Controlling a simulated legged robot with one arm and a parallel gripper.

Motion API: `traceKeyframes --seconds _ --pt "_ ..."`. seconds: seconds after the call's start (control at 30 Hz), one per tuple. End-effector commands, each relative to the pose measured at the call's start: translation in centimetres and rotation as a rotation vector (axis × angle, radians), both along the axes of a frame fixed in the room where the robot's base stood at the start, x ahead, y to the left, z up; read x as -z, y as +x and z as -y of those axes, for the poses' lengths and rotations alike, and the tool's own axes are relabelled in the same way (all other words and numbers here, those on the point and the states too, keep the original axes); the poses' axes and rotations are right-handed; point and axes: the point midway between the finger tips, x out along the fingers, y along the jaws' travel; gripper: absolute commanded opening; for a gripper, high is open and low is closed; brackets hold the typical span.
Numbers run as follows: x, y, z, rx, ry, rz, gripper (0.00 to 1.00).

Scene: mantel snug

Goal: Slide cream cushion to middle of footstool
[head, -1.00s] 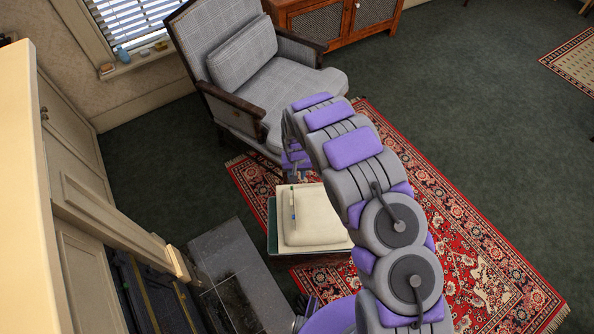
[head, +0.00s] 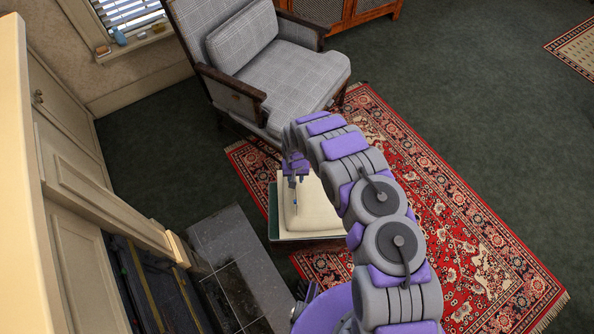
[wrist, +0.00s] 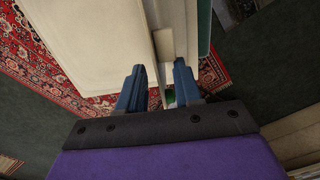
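The cream cushion (head: 318,213) lies on the footstool (head: 273,216), whose green left edge and pale top show beside it. In the wrist view the cushion (wrist: 90,45) fills the upper left, and the footstool's green edge (wrist: 204,28) runs to its right. My gripper (head: 295,178) is over the cushion's far left part in the head view. In the wrist view my gripper (wrist: 160,66) is open and empty, its two blue fingers apart near the cushion's edge. I cannot tell whether they touch it. My arm hides the cushion's right side in the head view.
A grey checked armchair (head: 290,78) stands just behind the footstool. A red patterned rug (head: 440,220) lies under and right of it. A grey stone hearth (head: 225,240) and a cream mantel (head: 30,200) are close on the left. Open green carpet (head: 470,90) lies beyond the rug.

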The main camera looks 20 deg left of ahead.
Motion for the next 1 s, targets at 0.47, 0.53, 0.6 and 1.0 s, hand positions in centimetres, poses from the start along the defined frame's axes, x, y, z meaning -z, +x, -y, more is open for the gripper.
traceKeyframes --seconds 0.47,0.53,0.6,1.0 --pt "2.0 0.0 0.3 0.001 0.002 0.001 0.34" --pt "2.1 0.0 0.2 0.001 0.001 0.001 0.34" --pt "2.1 0.0 0.1 0.001 0.001 0.001 0.31" --pt "2.1 0.0 0.1 0.0 0.001 0.001 0.0"
